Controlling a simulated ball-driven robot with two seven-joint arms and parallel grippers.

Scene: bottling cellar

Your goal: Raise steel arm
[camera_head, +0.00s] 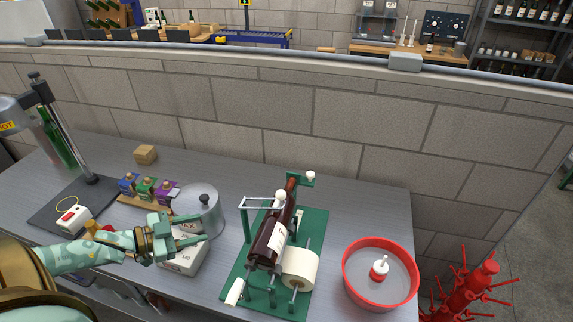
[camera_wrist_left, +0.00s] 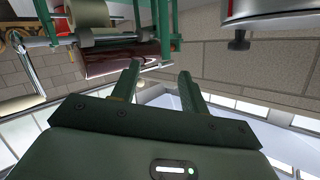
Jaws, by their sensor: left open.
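The steel arm (camera_head: 262,207) is a thin bright frame on the green labelling stand (camera_head: 312,228) in the head view. It sits near the upper left of a dark bottle (camera_head: 268,242) that lies tilted on the stand. A white ball knob (camera_head: 281,195) shows at its right end. My left gripper (camera_head: 201,229) is open and empty, left of the stand and apart from the steel arm, its fingers pointing right. In the left wrist view its two fingers (camera_wrist_left: 160,72) are spread, with the dark bottle (camera_wrist_left: 112,60) beyond them. My right gripper is not in view.
A steel pot (camera_head: 199,207) stands just behind the left gripper, and a white box (camera_head: 184,258) lies below it. A label roll (camera_head: 300,268) is on the stand's right side. A red basin (camera_head: 346,278) stands further right. Coloured small blocks (camera_head: 147,188) stand left of the pot.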

